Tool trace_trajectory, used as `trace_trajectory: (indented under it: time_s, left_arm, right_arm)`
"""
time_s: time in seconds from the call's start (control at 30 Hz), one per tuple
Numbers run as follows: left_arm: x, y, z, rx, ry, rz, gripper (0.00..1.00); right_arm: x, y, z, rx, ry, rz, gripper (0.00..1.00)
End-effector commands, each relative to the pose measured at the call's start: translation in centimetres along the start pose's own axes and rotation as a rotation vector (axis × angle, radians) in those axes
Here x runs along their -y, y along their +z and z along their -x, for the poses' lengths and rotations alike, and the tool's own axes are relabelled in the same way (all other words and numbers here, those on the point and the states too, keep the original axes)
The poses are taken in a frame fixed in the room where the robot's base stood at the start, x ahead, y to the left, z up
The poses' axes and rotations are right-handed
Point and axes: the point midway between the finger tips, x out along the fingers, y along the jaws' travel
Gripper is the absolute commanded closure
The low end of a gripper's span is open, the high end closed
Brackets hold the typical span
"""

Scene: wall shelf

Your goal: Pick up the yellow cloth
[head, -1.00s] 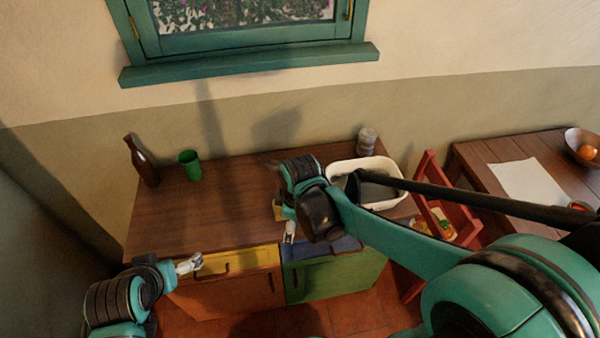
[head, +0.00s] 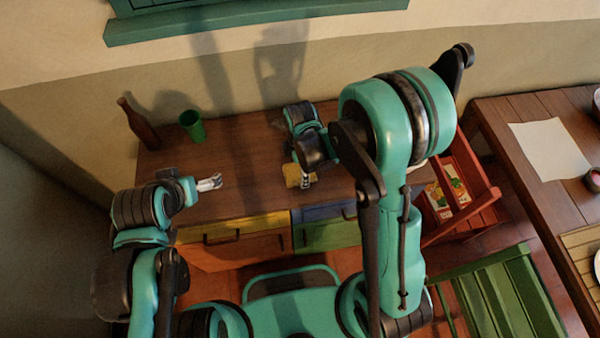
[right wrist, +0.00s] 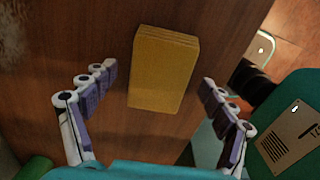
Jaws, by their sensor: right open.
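The yellow cloth (head: 292,174) is a folded rectangular block lying on the brown wooden counter (head: 235,160). In the right wrist view the cloth (right wrist: 163,68) lies between and beyond the two fingertips. My right gripper (head: 304,180) is above the counter beside the cloth, and its fingers (right wrist: 157,85) are spread apart, with nothing between the pads. My left gripper (head: 210,183) is over the left part of the counter, near its front edge; its fingers are too small to tell open from shut.
A brown bottle (head: 138,124) and a green cup (head: 192,125) stand at the back left of the counter. My right arm hides the counter's right end. A red chair (head: 455,190), a wooden table (head: 500,115) and a green bench (head: 500,300) are to the right.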

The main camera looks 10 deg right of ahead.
Motion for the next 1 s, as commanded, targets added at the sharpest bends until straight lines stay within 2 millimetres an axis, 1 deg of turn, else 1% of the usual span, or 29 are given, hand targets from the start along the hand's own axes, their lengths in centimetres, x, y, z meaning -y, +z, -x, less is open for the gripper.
trace_trajectory:
  time_s: [0.03,0.1,0.33,0.37,0.4,0.47,0.5,0.53,0.87,1.0]
  left_arm:
    - [0.0,0.17,-0.25,0.0,0.0,0.0,0.03]
    - [0.0,0.21,-0.3,0.0,0.0,0.0,0.03]
    - [0.0,0.15,-0.23,0.0,0.0,0.0,0.03]
    - [0.0,0.15,-0.23,0.0,0.0,0.0,0.03]
    - [0.0,0.15,-0.23,0.0,0.0,0.0,0.03]
    - [0.0,0.15,-0.23,0.0,0.0,0.0,0.03]
    - [0.0,0.15,-0.23,0.0,0.0,0.0,0.03]
    - [0.0,0.15,-0.23,0.0,0.0,0.0,0.03]
    - [0.0,0.14,-0.21,0.0,0.0,0.0,0.03]
    - [0.0,-0.04,0.04,0.0,0.0,0.0,0.03]
  right_arm:
    - [-0.01,-0.01,-0.69,0.0,0.0,0.0,0.16]
    - [0.0,-0.01,-1.05,0.0,0.0,0.0,0.16]
    - [0.01,-0.01,-1.03,0.0,0.0,0.0,0.16]
    - [0.01,-0.01,-1.03,0.0,0.0,0.0,0.23]
    - [0.01,-0.01,-1.03,0.0,0.0,0.0,0.34]
    - [0.01,-0.01,-1.02,0.0,0.0,0.0,0.5]
    - [0.01,-0.01,-1.02,0.0,0.0,0.0,0.6]
    - [0.01,-0.01,-1.02,0.0,0.0,-0.001,0.62]
    - [0.01,-0.01,-0.94,0.0,0.0,-0.001,0.63]
    - [0.02,-0.01,-0.14,0.0,0.0,-0.001,0.63]
